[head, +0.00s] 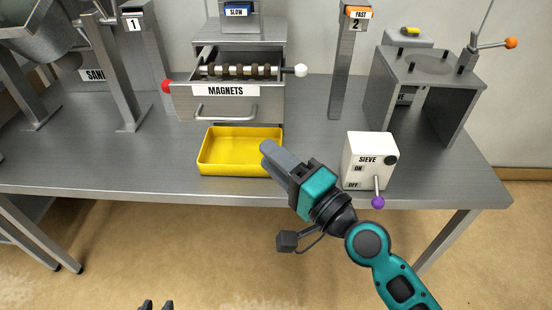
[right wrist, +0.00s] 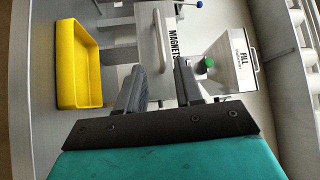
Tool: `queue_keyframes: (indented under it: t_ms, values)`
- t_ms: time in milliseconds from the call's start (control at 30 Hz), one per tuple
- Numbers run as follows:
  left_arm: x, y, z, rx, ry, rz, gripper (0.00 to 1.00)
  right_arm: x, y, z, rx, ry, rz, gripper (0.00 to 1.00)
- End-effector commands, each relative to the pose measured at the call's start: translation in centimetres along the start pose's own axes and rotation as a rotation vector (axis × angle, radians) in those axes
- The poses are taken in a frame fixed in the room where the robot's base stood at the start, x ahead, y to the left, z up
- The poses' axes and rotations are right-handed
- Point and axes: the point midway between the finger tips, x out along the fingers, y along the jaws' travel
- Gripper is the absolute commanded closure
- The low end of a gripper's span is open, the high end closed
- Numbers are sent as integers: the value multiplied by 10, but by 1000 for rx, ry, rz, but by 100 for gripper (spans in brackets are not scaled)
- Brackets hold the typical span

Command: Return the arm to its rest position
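My right arm (head: 397,283) reaches in from the lower right of the head view, over the front edge of the bench. Its gripper (head: 266,150) appears at the right end of the yellow tray and hides part of it. In the right wrist view the two fingers (right wrist: 160,66) stand apart with nothing between them, so it is open and empty. My left gripper (head: 157,304) shows only as two dark fingertips at the bottom edge of the head view. They are apart, with nothing visible between them; the rest of that arm is out of view.
The yellow tray (head: 228,168) lies empty below the MAGNETS drawer (head: 232,106). A white SIEVE switch box (head: 364,153) with a purple-tipped lever (head: 377,201) stands right of my gripper. A grey stand (head: 430,75) is at the right. Bare bench (head: 120,170) lies left of the tray.

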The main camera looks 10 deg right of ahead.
Motion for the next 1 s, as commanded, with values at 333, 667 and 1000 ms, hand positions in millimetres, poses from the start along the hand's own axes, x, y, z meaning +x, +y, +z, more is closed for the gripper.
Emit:
queue_keyframes:
  t_ms: [333,667,1000]
  values:
    - [-1,0,-2,0,1,0,65,-3,8,0,-42,3,27,65]
    - [-9,-2,-13,2,5,-3,65,-71,122,10,-692,-89,434,65]
    - [-13,-6,-18,4,8,-12,65,-160,198,16,-1245,-357,746,65]
